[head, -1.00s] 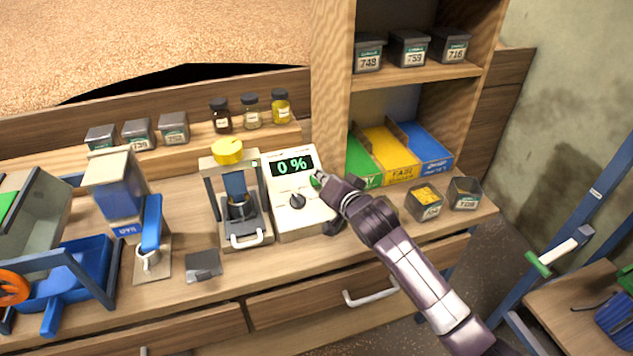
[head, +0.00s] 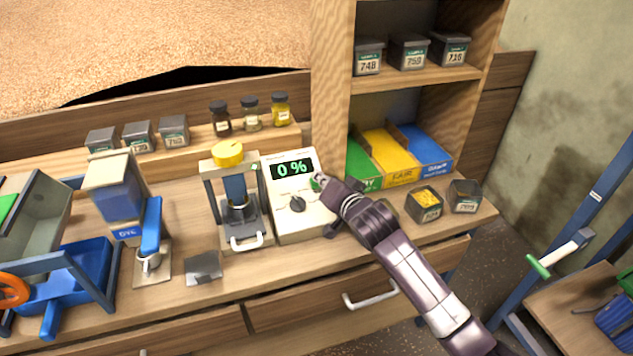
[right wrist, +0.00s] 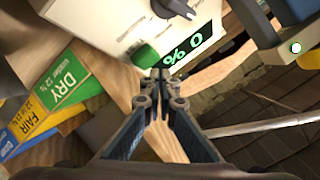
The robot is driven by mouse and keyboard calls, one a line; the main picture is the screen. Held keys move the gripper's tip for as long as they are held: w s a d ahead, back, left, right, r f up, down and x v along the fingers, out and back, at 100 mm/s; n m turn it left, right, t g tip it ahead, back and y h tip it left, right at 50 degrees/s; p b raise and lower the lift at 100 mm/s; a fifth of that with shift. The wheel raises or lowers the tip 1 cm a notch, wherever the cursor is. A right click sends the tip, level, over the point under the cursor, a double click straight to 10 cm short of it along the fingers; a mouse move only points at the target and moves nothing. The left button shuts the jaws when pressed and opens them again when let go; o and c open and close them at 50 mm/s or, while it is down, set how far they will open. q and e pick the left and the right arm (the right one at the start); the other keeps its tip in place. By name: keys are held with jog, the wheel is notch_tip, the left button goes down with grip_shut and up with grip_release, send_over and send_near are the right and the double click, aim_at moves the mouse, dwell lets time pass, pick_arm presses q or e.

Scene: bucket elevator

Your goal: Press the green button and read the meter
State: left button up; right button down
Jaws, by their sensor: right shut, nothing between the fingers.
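The green button (head: 316,184) is at the meter's right side, partly hidden by my right gripper (head: 321,179). In the right wrist view the green button (right wrist: 145,55) shows just ahead of the fingertips of my right gripper (right wrist: 160,74), beside the display (right wrist: 187,50). The right gripper is shut and empty, its tips at or very near the button; contact cannot be told. My left gripper is not in view.
A press with a yellow knob (head: 228,153) stands left of the meter. Green, yellow (head: 390,157) and blue trays sit behind my right arm. Sample boxes (head: 424,204) stand at the right.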

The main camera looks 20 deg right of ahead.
jog(key=shift+f, duration=0.1)
jog(key=shift+w+f, duration=0.2)
jog(key=shift+f, duration=0.1)
jog(key=shift+w+f+b, duration=0.2)
jog(key=shift+f+b, duration=0.1)
jog(key=shift+f, duration=0.2)
dwell(1.2)
jog(key=shift+r, duration=0.1)
jog(key=shift+s+r+p, duration=0.4)
jog(key=shift+r+p, duration=0.35)
jog(key=shift+p, duration=0.45)
jog(key=r+p, duration=0.1)
jog(key=p, duration=0.1)
jog(key=s+r+p, duration=0.1)
jog(key=r, duration=0.1)
jog(key=s+r+p, duration=0.1)
jog(key=p, duration=0.1)
jog(key=shift+s+r+p, duration=0.15)
jog(key=shift+r+p, duration=0.1)
jog(key=shift+p, duration=0.05)
